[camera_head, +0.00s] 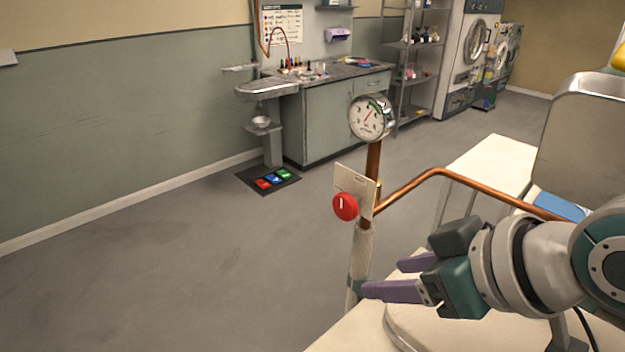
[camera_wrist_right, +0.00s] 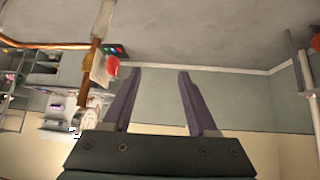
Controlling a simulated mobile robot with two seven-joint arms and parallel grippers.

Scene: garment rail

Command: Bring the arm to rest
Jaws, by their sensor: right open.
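My right gripper (camera_head: 385,278) comes in from the right in the head view, its purple fingers open and pointing left. It is beside the copper pipe stand, below the red knob (camera_head: 345,206). In the right wrist view the two fingers (camera_wrist_right: 158,85) are spread apart with nothing between them. The red knob shows beyond the left finger in that view (camera_wrist_right: 113,66). My left gripper is not in the head view.
A round gauge (camera_head: 371,118) tops the copper pipe (camera_head: 440,172), with a paper tag (camera_head: 355,182) below it. A white padded surface (camera_head: 345,333) lies under my right gripper. A counter (camera_head: 345,120) and shelves stand at the back. The left floor is clear.

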